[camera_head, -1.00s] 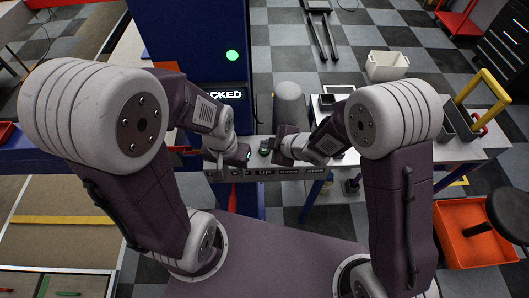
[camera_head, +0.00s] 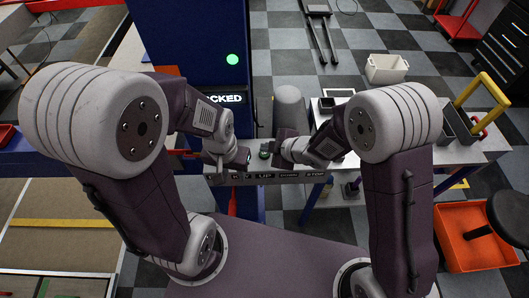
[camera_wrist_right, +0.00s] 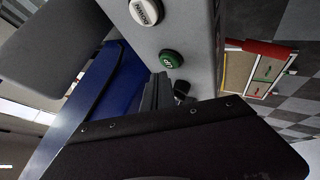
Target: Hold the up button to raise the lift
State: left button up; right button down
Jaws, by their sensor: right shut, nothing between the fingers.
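The control panel (camera_head: 285,176) is a pale box with UP and STOP lettering on its front. The green up button (camera_head: 264,152) sits on its top, and shows in the right wrist view (camera_wrist_right: 171,59) beside a white button (camera_wrist_right: 145,11). My right gripper (camera_head: 278,146) is just right of the green button; its dark shut fingers (camera_wrist_right: 164,92) end close to it in the wrist view. I cannot tell whether they touch it. My left gripper (camera_head: 243,158) is left of the button, over the panel; its fingers are too small to read.
A grey cylinder (camera_head: 289,103) is behind the panel. A table (camera_head: 455,152) with trays is at right, an orange bin (camera_head: 460,245) below.

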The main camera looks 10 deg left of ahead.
aim_at(267, 155)
dwell(0.8)
jog(key=shift+f+b, duration=0.45)
jog(key=shift+f+b, duration=0.4)
jog(key=shift+f, duration=0.05)
dwell(0.5)
jog(key=shift+r, duration=0.15)
dwell(0.6)
jog(key=shift+r+p, duration=0.75)
jog(key=shift+p, duration=0.05)
notch_tip(267, 155, up, 5)
jog(key=p, duration=0.4)
jog(key=shift+r+p, duration=0.1)
jog(key=shift+p, duration=0.25)
